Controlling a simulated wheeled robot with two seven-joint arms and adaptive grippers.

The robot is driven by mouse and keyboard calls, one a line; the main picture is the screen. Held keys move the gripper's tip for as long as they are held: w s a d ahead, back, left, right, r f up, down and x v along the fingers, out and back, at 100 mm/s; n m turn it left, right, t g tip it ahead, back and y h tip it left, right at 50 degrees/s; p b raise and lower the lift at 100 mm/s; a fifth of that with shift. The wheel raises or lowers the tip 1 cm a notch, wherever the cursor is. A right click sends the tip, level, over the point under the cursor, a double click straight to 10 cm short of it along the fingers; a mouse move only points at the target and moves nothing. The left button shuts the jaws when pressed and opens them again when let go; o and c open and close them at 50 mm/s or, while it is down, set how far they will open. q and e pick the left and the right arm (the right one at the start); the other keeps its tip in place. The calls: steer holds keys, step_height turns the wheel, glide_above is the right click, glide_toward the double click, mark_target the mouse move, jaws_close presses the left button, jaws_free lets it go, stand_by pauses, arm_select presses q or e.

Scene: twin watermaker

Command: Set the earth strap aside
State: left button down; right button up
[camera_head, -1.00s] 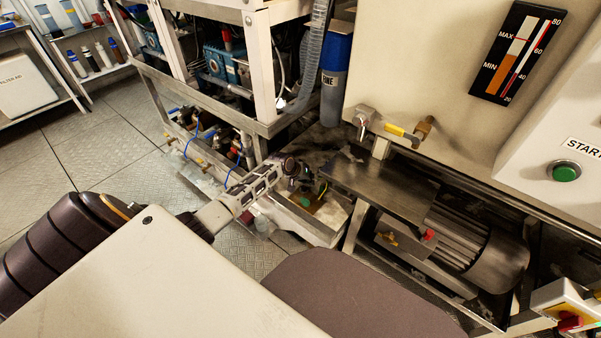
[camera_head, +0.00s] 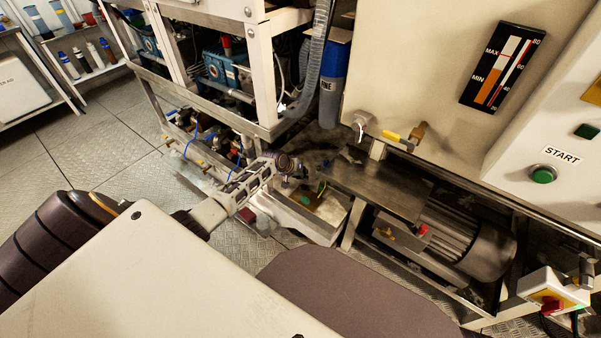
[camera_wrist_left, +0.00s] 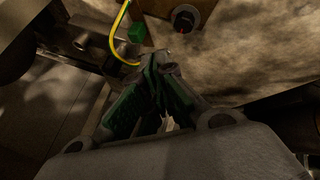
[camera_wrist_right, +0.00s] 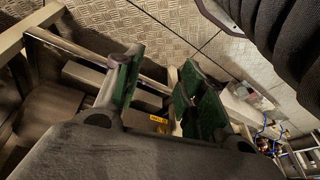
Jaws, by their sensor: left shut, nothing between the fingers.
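The earth strap (camera_wrist_left: 121,34) shows in the left wrist view as a yellow-green cable curving down beside a green piece (camera_wrist_left: 137,32). In the head view a small bit of green (camera_head: 321,187) shows low by the machine frame; it is too small to make out well. My left gripper (camera_head: 293,178) is low beside it. In the left wrist view its fingers (camera_wrist_left: 162,62) are together and empty, just below the strap and apart from it as far as I can tell. My right gripper (camera_wrist_right: 160,80) is open and empty in the right wrist view.
A steel plate (camera_head: 375,190) and a motor (camera_head: 465,235) are right of my left gripper. A blue canister (camera_head: 333,85) and a white machine frame (camera_head: 262,75) stand behind. A dark round fitting (camera_wrist_left: 186,18) is near the strap. Floor is open at left.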

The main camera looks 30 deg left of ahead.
arm_select(q)
steer(key=shift+s+a+r+p, duration=0.1)
steer(key=shift+s+r+p, duration=0.15)
steer(key=shift+r+p, duration=0.1)
arm_select(e)
steer(key=shift+s+f, duration=0.25)
steer(key=shift+f, duration=0.2)
arm_select(q)
steer(key=c, duration=2.2)
jaws_free()
